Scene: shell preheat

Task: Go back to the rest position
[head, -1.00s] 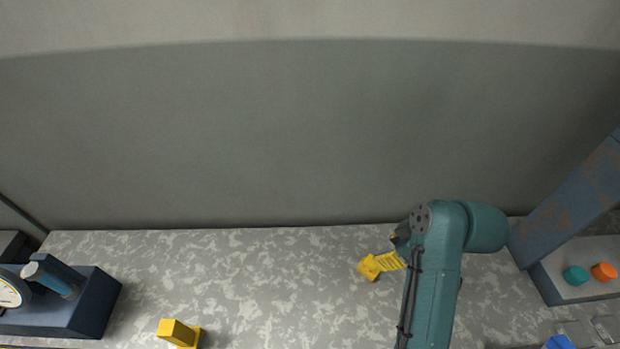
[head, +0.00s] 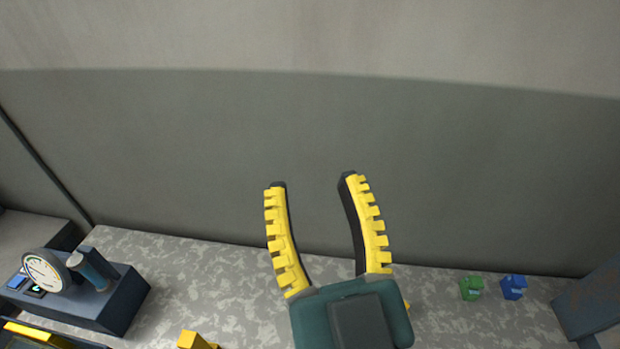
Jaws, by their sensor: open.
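My gripper (head: 312,182) is in the middle of the head view, raised in front of the grey wall. Its two yellow ribbed fingers with dark backs point up and stand wide apart. Nothing is between them. Its teal body (head: 306,325) shows at the bottom and hides part of the bench behind it.
The speckled grey bench (head: 200,275) runs along the wall. A dark blue block with a gauge (head: 44,270) and a cylinder (head: 90,268) stands at left. A yellow piece (head: 195,340) is at the bottom. Small green (head: 471,288) and blue (head: 513,287) pieces are at right. A blue-grey structure (head: 590,300) stands far right.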

